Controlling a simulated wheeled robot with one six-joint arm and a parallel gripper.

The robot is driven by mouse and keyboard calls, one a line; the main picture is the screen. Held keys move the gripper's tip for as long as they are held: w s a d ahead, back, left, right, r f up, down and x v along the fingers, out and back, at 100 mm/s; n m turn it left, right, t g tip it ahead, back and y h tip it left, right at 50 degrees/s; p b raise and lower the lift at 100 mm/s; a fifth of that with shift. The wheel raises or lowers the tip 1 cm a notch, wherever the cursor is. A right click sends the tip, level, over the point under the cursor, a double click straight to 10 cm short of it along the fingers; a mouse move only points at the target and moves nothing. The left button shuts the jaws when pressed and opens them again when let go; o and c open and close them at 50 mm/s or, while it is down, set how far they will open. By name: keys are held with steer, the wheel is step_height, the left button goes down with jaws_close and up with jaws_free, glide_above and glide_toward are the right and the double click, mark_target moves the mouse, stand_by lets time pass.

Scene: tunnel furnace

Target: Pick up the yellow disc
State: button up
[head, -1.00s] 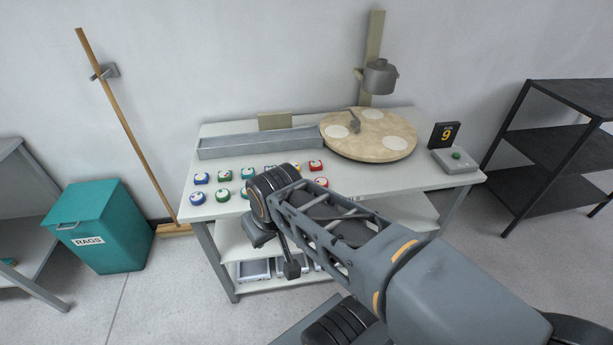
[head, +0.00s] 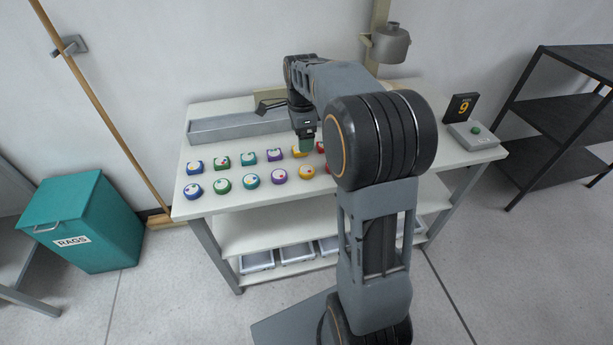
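The yellow disc (head: 307,172) is a round piece with a pale top in the front row on the white table, between a purple disc (head: 279,176) and a red one mostly hidden behind my arm. A squarer yellow piece (head: 299,152) sits behind it in the back row. My gripper (head: 305,145) points down over the back row near that yellow piece, a little behind the disc in the picture. A greenish part shows at its tip. The fingers are too small to tell open from shut.
Several blue, green and teal pieces (head: 222,185) fill the left of both rows. A long grey trough (head: 215,130) lies behind them. The round turntable is hidden by my arm. A button box (head: 472,137) and a "9" sign (head: 460,107) stand at right.

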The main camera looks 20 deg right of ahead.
step_height(320, 180, down, 4)
steer(key=w+d+r+m, duration=0.1)
steer(key=w+d+m, duration=0.1)
steer(key=m, duration=0.1)
glide_above(305, 169)
step_height(305, 169, down, 7)
steer(key=shift+b, duration=0.4)
steer(key=shift+f, duration=3.1)
steer(key=shift+c, duration=0.5)
steer(key=c, duration=0.9)
steer(key=shift+c, duration=0.2)
steer(key=shift+r, duration=0.2)
